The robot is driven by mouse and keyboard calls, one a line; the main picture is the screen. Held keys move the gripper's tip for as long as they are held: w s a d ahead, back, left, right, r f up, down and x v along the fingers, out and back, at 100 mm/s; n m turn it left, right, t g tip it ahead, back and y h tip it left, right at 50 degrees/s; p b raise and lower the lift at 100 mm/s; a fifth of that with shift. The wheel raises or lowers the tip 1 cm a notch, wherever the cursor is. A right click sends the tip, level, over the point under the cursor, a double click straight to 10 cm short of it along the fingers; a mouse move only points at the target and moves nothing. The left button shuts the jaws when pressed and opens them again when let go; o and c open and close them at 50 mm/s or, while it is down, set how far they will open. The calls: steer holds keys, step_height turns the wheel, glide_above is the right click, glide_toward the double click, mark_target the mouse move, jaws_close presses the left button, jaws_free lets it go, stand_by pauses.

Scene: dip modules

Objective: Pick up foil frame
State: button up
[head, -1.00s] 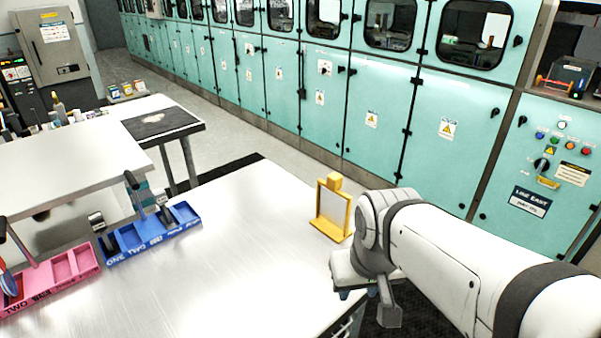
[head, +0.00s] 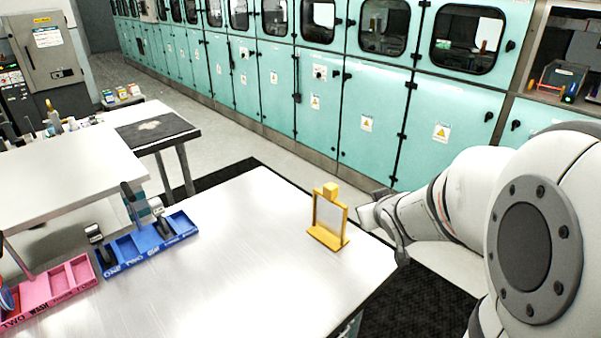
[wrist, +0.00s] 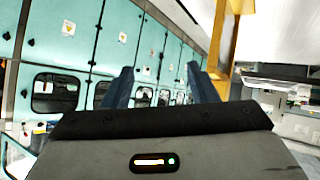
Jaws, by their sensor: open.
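The foil frame (head: 327,238) is a yellow upright frame with a block on top and a flat foot. It stands on the bright metal table (head: 230,250), near its right edge. In the wrist view its yellow side (wrist: 224,35) shows at the upper right, beside the right finger. My gripper (wrist: 163,80) is open, with nothing between its two dark blue fingers. In the head view my gripper (head: 375,216) is just right of the frame, apart from it or nearly touching; I cannot tell which.
A blue tray (head: 150,250) and a pink tray (head: 62,290) with compartments stand at the table's left. Another table (head: 60,170) is behind them. Teal cabinets (head: 370,140) line the back. The table's middle is clear.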

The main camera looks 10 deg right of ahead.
mark_target(336, 189)
steer(key=a+n+t+y, duration=0.1)
steer(key=y, duration=0.3)
steer(key=w+a+n+t+y+p, duration=0.1)
steer(key=n+y, duration=0.1)
steer(key=y, duration=0.2)
steer(key=w+a+r+n+t+y, duration=0.1)
steer(key=a+n+y, duration=0.1)
steer(key=y, duration=0.2)
steer(key=shift+a, duration=0.1)
steer(key=p+x, duration=0.2)
steer(key=x, duration=0.5)
steer(key=shift+w+a+p, duration=0.2)
steer(key=shift+a+p, duration=0.05)
steer(key=shift+p, duration=0.1)
steer(key=shift+c, duration=0.4)
jaws_close()
steer(key=shift+r, duration=0.1)
